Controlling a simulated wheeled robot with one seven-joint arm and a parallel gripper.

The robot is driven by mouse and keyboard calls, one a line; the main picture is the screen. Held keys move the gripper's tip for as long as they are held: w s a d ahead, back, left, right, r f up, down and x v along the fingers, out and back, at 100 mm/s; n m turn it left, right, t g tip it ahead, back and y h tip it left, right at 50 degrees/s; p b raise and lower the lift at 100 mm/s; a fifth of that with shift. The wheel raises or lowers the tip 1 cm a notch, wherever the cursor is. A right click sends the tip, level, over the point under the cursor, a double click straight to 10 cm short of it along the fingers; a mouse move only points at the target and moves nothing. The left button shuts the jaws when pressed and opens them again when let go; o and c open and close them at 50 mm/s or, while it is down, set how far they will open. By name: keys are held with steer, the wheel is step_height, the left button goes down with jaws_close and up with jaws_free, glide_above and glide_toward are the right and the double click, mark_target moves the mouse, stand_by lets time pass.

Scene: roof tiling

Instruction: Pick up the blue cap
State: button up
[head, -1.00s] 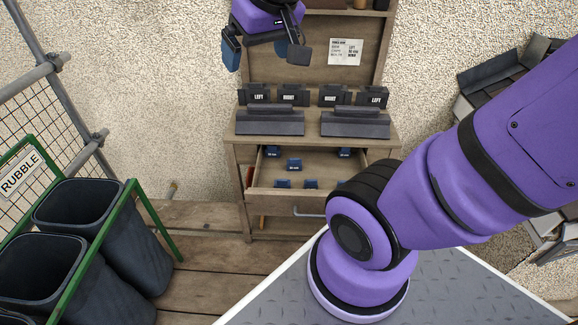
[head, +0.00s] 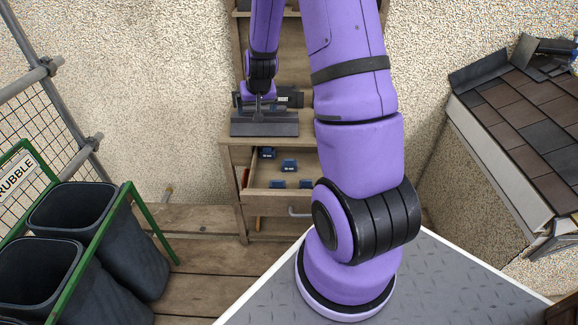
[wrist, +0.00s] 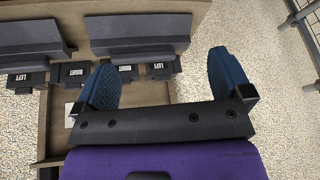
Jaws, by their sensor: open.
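Several small blue blocks lie in the open drawer (head: 254,176) of the wooden bench, among them one in the middle (head: 289,165) and one at the back left (head: 267,153). I cannot tell which, if any, is the blue cap. My gripper (wrist: 168,82) is open and empty in the wrist view, its two blue pads wide apart. In the head view my gripper (head: 261,97) is above the bench top, close to the left dark ridge piece (head: 264,126). My arm hides the right part of the bench and drawer.
In the wrist view, two dark ridge pieces (wrist: 138,34) and black holders labelled LEFT and RIGHT (wrist: 119,75) are on the bench. A tiled roof section (head: 530,105) stands at right, with a dark blue item (head: 557,46) at its top. Rubble bins (head: 85,225) stand at left.

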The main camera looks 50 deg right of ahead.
steer(key=s+d+f+m, duration=0.1)
steer(key=d+f, duration=0.2)
steer(key=f, duration=0.3)
steer(key=d+f+m, duration=0.1)
steer(key=d+f, duration=0.2)
steer(key=f, duration=0.2)
steer(key=g+h, duration=0.1)
glide_toward(289, 161)
steer(key=shift+m, duration=0.5)
steer(key=x, duration=0.5)
steer(key=shift+f, duration=0.4)
steer(key=shift+x, duration=3)
steer(key=shift+d+r, duration=0.1)
steer(key=shift+d, duration=0.1)
steer(key=c, duration=1)
